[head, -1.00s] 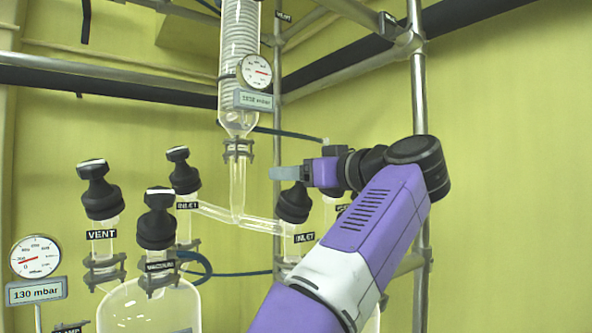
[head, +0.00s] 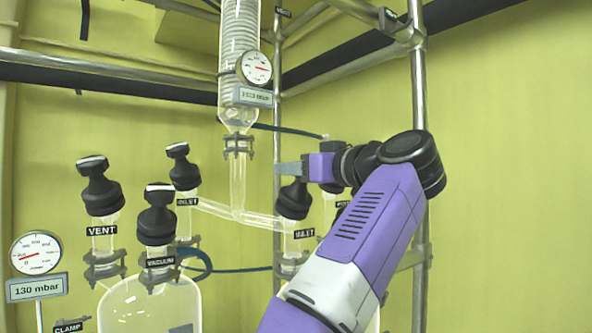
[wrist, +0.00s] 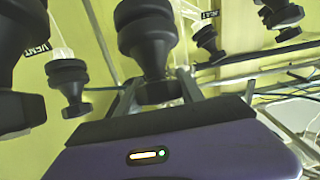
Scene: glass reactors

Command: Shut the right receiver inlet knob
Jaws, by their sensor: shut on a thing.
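The right receiver inlet knob (head: 293,201) is black and sits on a glass neck with an INLET label (head: 304,233), right of the condenser's outlet. My gripper (head: 290,168) reaches in from the right at the top of this knob, and its fingers cover the knob's upper end. In the wrist view a large black knob (wrist: 150,40) stands between the two grey fingers of my gripper (wrist: 158,92), which are shut on it. I cannot read the knob's turn angle.
A second INLET knob (head: 183,170), the VENT knob (head: 98,188) and the VACUUM knob (head: 157,215) stand to the left. The glass condenser (head: 239,60) hangs above. A steel post (head: 419,90) rises behind my arm. A gauge (head: 37,253) reads 130 mbar.

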